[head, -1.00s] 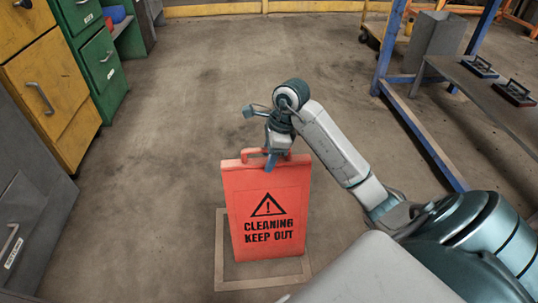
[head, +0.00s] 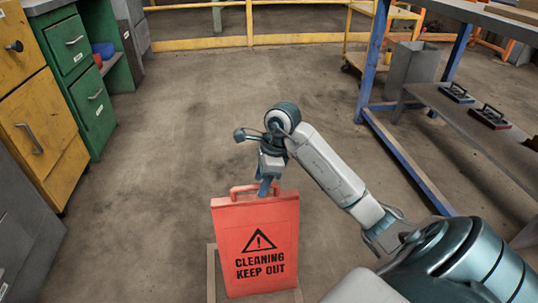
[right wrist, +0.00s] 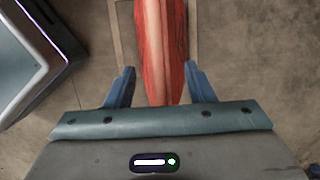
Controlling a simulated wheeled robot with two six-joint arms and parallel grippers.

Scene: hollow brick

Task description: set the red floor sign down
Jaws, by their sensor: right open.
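The red floor sign (head: 257,247) stands upright on the floor, within a pale square outline (head: 211,272). Its face reads "CLEANING KEEP OUT" under a warning triangle. My right gripper (head: 266,188) is at the sign's top handle in the head view. In the right wrist view, the open fingers of my right gripper (right wrist: 157,87) are on both sides of the sign's top (right wrist: 160,50), with gaps between them and the red surface. My left gripper is not in view.
Yellow and green drawer cabinets (head: 40,120) line the left. A blue-legged workbench (head: 440,95) with a low shelf stands on the right. A yellow rail (head: 200,43) crosses the back. The floor (head: 210,120) beyond the sign is open.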

